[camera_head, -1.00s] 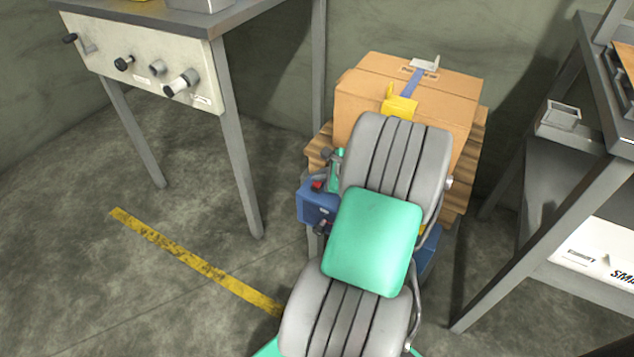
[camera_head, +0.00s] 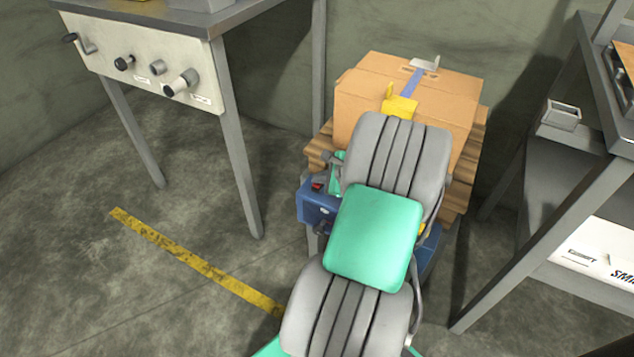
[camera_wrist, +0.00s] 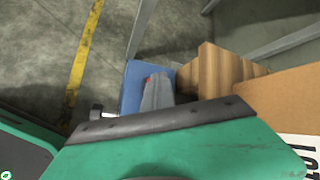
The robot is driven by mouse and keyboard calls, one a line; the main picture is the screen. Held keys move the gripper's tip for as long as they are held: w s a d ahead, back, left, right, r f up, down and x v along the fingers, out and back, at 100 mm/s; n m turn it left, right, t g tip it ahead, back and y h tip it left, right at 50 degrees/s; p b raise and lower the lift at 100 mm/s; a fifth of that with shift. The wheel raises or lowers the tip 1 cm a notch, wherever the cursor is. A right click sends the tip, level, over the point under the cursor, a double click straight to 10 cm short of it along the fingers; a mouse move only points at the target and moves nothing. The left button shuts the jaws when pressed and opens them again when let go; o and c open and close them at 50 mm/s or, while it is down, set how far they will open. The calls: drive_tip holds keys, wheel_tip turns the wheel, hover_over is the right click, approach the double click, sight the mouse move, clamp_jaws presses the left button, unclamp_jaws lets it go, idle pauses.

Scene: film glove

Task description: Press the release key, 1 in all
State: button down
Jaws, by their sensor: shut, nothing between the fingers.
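A blue box-shaped unit (camera_head: 314,208) stands low in front of the carton, partly hidden by my arm. A small red key (camera_head: 317,187) shows on its top in the head view. In the wrist view the blue unit (camera_wrist: 131,88) lies beyond my wrist, and my gripper (camera_wrist: 156,88) shows as shut grey fingers over it. A sliver of red (camera_wrist: 149,77) shows right by the fingertips. I cannot tell whether they touch the key. In the head view my gripper is mostly hidden behind my arm.
A cardboard carton (camera_head: 355,105) with a yellow piece (camera_head: 399,107) on it sits on a wooden pallet (camera_head: 461,190) close to the unit. A bench with knobs (camera_head: 150,75) stands at left, a metal table (camera_head: 545,235) at right. Floor with a yellow line (camera_head: 195,262) is clear at left.

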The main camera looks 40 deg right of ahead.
sight(320, 185)
drive_tip(key=shift+r, duration=0.1)
drive_tip(key=shift+r+p, duration=0.8)
drive_tip(key=shift+p, duration=0.3)
wheel_tip(320, 185, up, 5)
drive_tip(key=p, duration=0.5)
